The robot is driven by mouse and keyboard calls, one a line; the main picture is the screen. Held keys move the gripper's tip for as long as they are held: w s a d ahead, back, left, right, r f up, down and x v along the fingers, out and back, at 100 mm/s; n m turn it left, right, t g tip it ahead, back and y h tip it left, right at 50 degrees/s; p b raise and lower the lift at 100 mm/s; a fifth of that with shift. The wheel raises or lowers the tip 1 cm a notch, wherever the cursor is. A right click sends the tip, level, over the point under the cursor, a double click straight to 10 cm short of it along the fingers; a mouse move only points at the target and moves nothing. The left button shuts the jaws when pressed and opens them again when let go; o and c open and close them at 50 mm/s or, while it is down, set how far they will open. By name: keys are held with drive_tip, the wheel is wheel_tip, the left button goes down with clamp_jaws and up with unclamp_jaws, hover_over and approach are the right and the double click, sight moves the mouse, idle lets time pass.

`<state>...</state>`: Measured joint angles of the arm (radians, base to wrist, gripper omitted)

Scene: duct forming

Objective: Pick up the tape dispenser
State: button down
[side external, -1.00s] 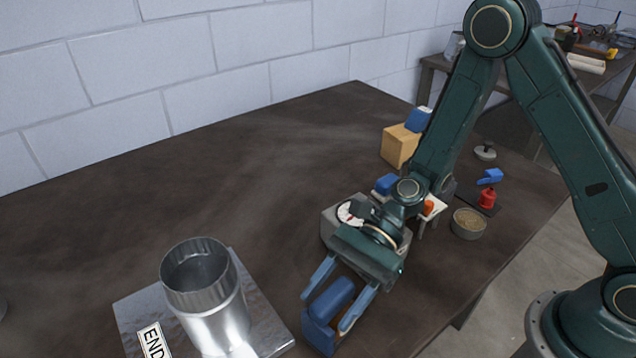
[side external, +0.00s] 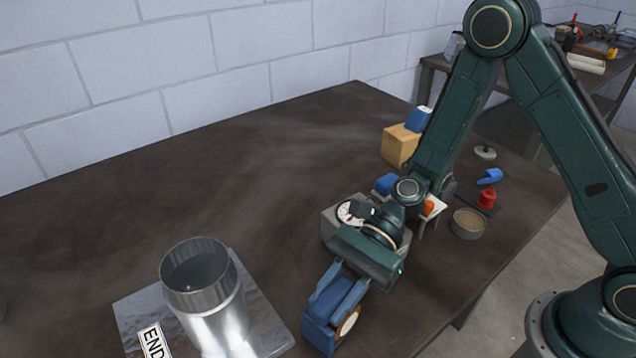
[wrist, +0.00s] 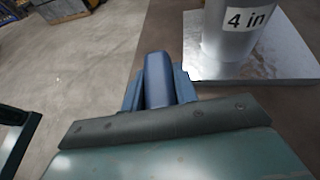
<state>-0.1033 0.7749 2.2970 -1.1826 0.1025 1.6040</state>
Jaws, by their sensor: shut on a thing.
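The blue tape dispenser (side external: 320,333) stands on the dark table near its front edge, with a tan and white roll showing at its right side. My gripper (side external: 338,298) is shut on the dispenser, with one finger along each side of its blue body. In the wrist view the dispenser's blue top (wrist: 158,80) sits between the two blue fingers (wrist: 158,90). I cannot tell any gap between the dispenser and the table.
A metal duct cylinder (side external: 205,290) stands on a metal plate (side external: 262,318) left of the gripper. A grey device with a dial (side external: 350,212), a cardboard box (side external: 398,146) and a round tin (side external: 468,223) are behind. The table's (side external: 200,180) back left is clear.

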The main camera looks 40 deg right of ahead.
drive_tip(key=shift+r, duration=0.15)
wheel_tip(320, 180, up, 20)
idle(1.0)
drive_tip(key=shift+w, duration=0.1)
idle(0.4)
